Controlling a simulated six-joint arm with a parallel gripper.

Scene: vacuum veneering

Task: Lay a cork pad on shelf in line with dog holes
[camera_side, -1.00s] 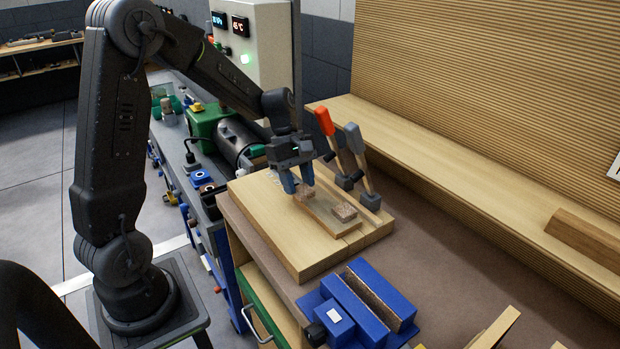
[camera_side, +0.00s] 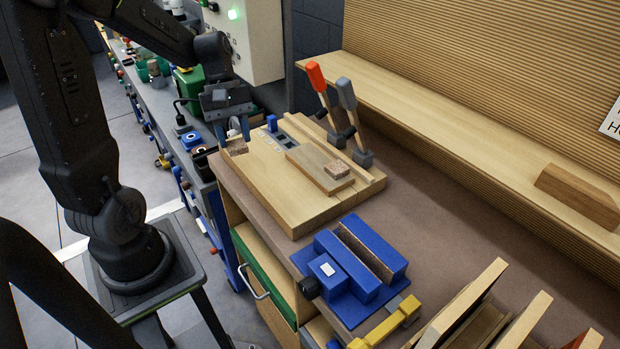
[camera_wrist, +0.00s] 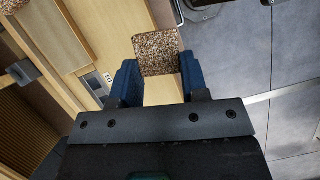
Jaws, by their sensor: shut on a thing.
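My gripper (camera_side: 234,137) is shut on a speckled brown cork pad (camera_side: 237,147), its blue fingers on either side. The pad appears above the left edge of the wooden block (camera_side: 275,188); I cannot tell its exact height. In the wrist view, the held cork pad (camera_wrist: 157,52) sits between the fingertips of my gripper (camera_wrist: 158,78). A long pale wooden shelf (camera_side: 440,135) runs along the slatted wall. I cannot make out dog holes.
Two toggle clamps, with red (camera_side: 316,76) and grey (camera_side: 346,94) handles, stand upright behind the board. A blue vise (camera_side: 350,268) sits in front of the block. A wooden offcut (camera_side: 578,196) lies on the shelf's right part. Upright boards (camera_side: 485,290) stand at front right.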

